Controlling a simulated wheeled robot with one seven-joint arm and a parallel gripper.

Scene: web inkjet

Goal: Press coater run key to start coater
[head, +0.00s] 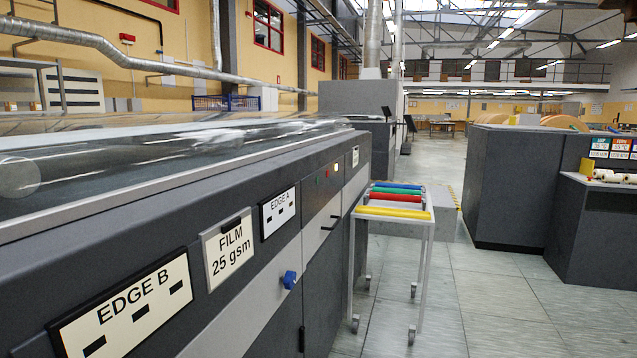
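The long dark grey machine with a clear curved cover (180,160) fills the left side in the head view. Its front carries plates reading EDGE B (125,312), FILM 25 gsm (229,252) and EDGE A (279,212). Farther along are a small green light or button (318,181), a red one (327,174) and a glowing yellow-white one (336,168). They are too small to read, so I cannot tell which is the run key. A blue knob (289,280) sits lower on the front. My gripper is not in view.
A white wheeled cart (429,224) with blue, green, red and yellow rollers stands close against the machine's far front. Dark grey cabinets (510,190) stand at the right. The tiled floor (480,300) between them is clear.

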